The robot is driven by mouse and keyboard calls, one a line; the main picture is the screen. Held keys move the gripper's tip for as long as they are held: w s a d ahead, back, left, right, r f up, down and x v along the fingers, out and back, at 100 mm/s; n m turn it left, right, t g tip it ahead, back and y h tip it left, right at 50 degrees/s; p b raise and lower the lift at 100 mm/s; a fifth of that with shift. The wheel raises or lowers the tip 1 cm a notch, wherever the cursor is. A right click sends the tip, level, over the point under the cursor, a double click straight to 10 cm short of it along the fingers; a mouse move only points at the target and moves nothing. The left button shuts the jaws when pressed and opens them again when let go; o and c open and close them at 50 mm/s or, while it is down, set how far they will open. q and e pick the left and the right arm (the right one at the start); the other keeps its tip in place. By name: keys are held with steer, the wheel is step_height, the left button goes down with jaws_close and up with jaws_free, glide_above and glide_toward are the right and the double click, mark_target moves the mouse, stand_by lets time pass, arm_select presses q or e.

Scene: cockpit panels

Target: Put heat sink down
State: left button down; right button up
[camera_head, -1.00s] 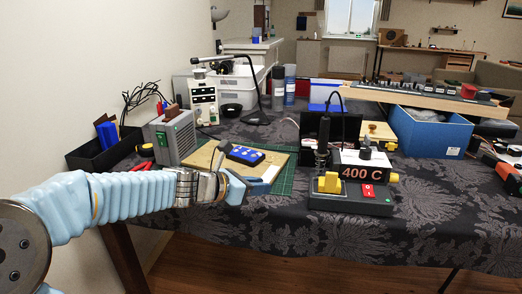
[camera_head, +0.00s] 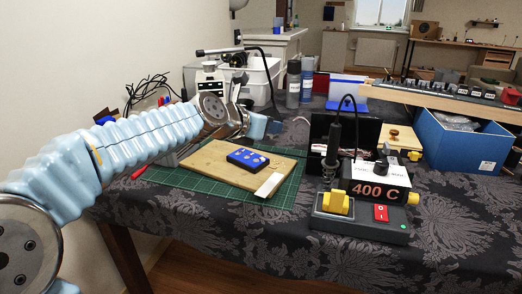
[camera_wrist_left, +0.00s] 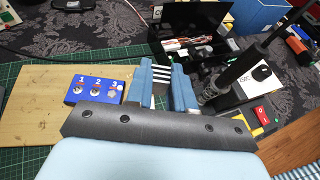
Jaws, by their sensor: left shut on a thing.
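My left gripper (camera_head: 265,127) reaches in from the left in the head view, above the table behind the wooden board. In the left wrist view the blue fingers (camera_wrist_left: 163,88) are shut on a small dark piece with pale stripes, which I take to be the heat sink (camera_wrist_left: 161,75). In the head view the heat sink is hidden or too small to make out. The wooden board (camera_head: 205,172) lies on the green cutting mat (camera_head: 190,187) and bears a blue numbered box (camera_head: 247,158). My right gripper is not in view.
The soldering station (camera_head: 375,225), marked 400 C, stands right of the mat with its iron (camera_head: 333,145) upright in the holder. A black open case (camera_head: 370,132) is behind it. A blue crate (camera_head: 460,145) is at the right. A white strip (camera_head: 268,185) lies on the board's front right corner.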

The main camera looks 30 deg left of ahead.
arm_select(q)
steer(key=b, duration=0.4)
glide_above(257, 158)
steer(key=f, duration=0.7)
steer(key=shift+s+d+f, duration=0.3)
steer(key=shift+s+d, duration=0.05)
steer(key=shift+d, duration=0.05)
steer(key=shift+w+a+f, duration=0.15)
steer(key=shift+f, duration=0.15)
steer(key=f+b, duration=0.2)
steer(key=f, duration=0.1)
steer(key=shift+w+a, duration=0.15)
steer(key=shift+a, duration=0.05)
steer(key=shift+f, duration=0.2)
steer(key=c, duration=1)
jaws_free()
steer(key=shift+f, duration=0.1)
steer(key=shift+r, duration=0.25)
steer(key=v, duration=1.2)
steer(key=shift+f, duration=0.1)
